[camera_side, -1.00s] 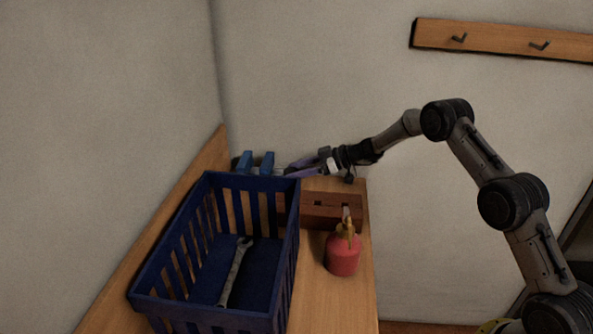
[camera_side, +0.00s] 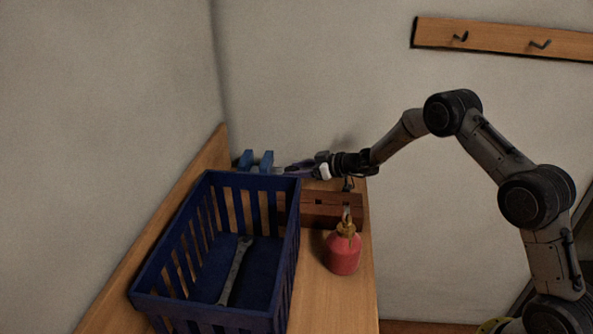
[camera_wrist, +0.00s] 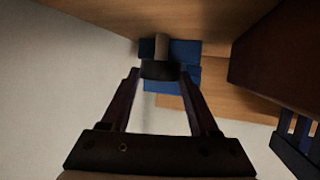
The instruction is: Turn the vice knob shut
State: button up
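The blue vice (camera_side: 257,161) stands at the far end of the bench, partly hidden behind the crate in the side view. In the wrist view, the vice (camera_wrist: 186,50) lies ahead, with a grey shaft (camera_wrist: 161,44) and a dark knob (camera_wrist: 160,70) toward me. My gripper (camera_side: 287,170) is level and points left at the vice. In the wrist view, the fingers of my gripper (camera_wrist: 160,76) are apart, with the knob between their tips. A slim gap seems to show on each side; I cannot tell whether either finger touches it.
A blue slatted crate (camera_side: 215,310) holding a grey wrench (camera_side: 236,270) fills the bench's left part.

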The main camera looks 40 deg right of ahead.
jog(key=o, duration=0.3)
jog(key=v, duration=1.3)
jog(key=shift+s+d+r, duration=0.1)
jog(key=shift+s+r, duration=0.05)
jog(key=shift+s, duration=0.25)
